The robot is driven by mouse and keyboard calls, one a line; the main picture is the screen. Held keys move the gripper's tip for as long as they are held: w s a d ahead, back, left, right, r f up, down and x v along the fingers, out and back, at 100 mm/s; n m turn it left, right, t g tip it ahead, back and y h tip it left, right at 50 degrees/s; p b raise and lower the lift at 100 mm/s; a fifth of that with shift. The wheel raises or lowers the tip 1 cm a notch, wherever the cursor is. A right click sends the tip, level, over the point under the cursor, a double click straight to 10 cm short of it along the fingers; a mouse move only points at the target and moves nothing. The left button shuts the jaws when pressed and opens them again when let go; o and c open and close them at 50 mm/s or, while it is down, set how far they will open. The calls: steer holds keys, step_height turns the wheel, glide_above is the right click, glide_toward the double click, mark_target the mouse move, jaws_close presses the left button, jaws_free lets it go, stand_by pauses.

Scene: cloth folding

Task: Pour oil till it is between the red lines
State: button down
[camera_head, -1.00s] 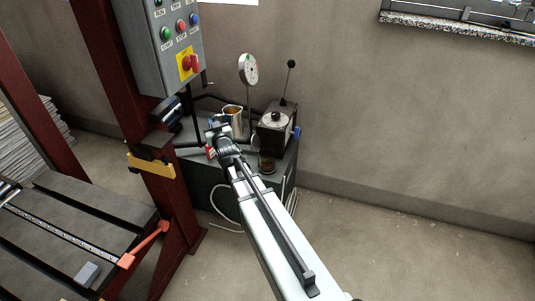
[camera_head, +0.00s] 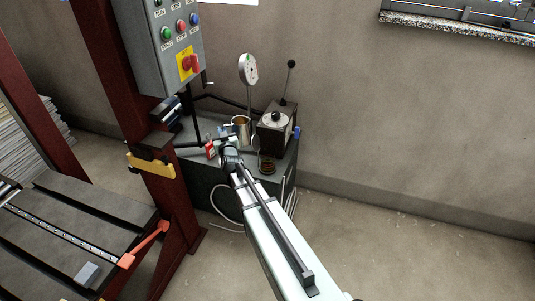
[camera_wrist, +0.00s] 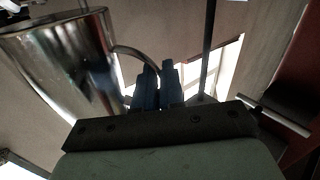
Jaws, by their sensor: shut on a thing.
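A shiny metal jug (camera_head: 241,130) with a brownish inside stands out above the dark cabinet top. In the wrist view the jug (camera_wrist: 62,70) fills the upper left, and its curved handle runs to my gripper (camera_wrist: 158,84), whose blue fingers are shut on it. My gripper (camera_head: 231,146) is just left of and below the jug in the head view. A round open port with a brownish rim (camera_head: 267,168) sits at the cabinet's front, right of and below the jug. The red lines and the oil level cannot be made out.
The cabinet (camera_head: 200,178) carries a dark block with a lever (camera_head: 277,132) to the jug's right and a dial gauge (camera_head: 249,69) behind it. A small red-and-white item (camera_head: 211,150) is left of my gripper. A dark red press frame (camera_head: 135,90) stands left.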

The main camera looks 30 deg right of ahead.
mark_target(243, 118)
steer(key=shift+r, duration=0.2)
steer(key=shift+s+d+r+m, duration=0.2)
steer(key=shift+d+r+m, duration=0.35)
steer(key=shift+r+m, duration=0.35)
steer(key=shift+s+d+r+m, duration=0.1)
steer(key=shift+d+r+m, duration=0.2)
steer(key=shift+d+m, duration=0.25)
steer(key=shift+s+d+r+m, duration=0.1)
steer(key=shift+d+r+m, duration=0.15)
steer(key=shift+d+m, duration=0.3)
steer(key=shift+s+d+r+m, duration=0.15)
steer(key=shift+d+r+m, duration=0.35)
steer(key=shift+r+m, duration=0.2)
steer(key=shift+d+r+m, duration=0.15)
steer(key=shift+d+m, duration=0.15)
steer(key=shift+s+d+r+m, duration=0.1)
steer(key=shift+s+d+m, duration=0.1)
steer(key=shift+d+m, duration=0.5)
steer(key=shift+s+d+r+m, duration=0.15)
steer(key=shift+d+m, duration=0.65)
steer(key=shift+m, duration=0.5)
steer(key=shift+s+d+m+h, duration=0.15)
steer(key=shift+d+m+h, duration=0.25)
steer(key=shift+d+m, duration=0.5)
steer(key=shift+a+m, duration=0.3)
steer(key=shift+a, duration=0.15)
